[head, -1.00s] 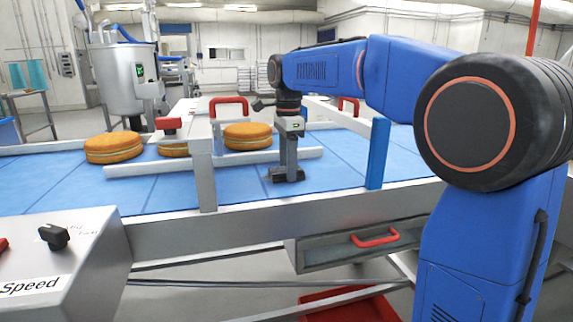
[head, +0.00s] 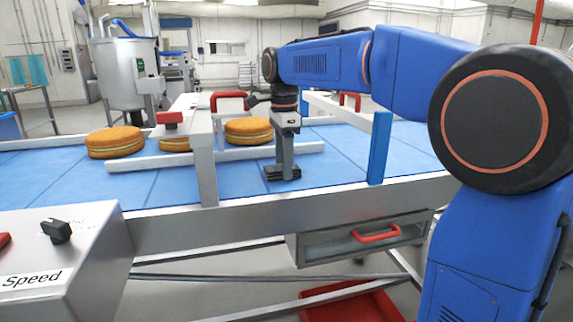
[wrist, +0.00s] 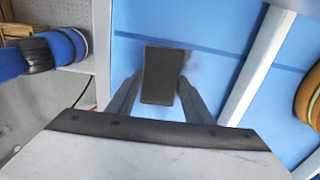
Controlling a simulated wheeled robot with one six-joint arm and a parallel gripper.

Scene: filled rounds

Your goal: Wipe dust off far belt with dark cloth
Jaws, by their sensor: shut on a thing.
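My gripper (head: 283,166) points down over the blue belt (head: 345,150) and is shut on the dark cloth (head: 282,173). The cloth is a small dark block at the belt surface, right of the frame post. In the wrist view the cloth (wrist: 162,75) sits between the two fingers, over the blue belt (wrist: 215,25). A faint greyish smudge, possibly dust (wrist: 193,62), shows on the belt just right of the cloth. Whether the cloth presses on the belt is hard to tell.
Filled rounds (head: 116,141) stand on the belt behind a pale guide rail (head: 230,157). A metal post (head: 206,172) is left of my gripper, a blue post (head: 380,148) right. A drawer with a red handle (head: 376,232) sits below. A speed panel (head: 60,245) is front left.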

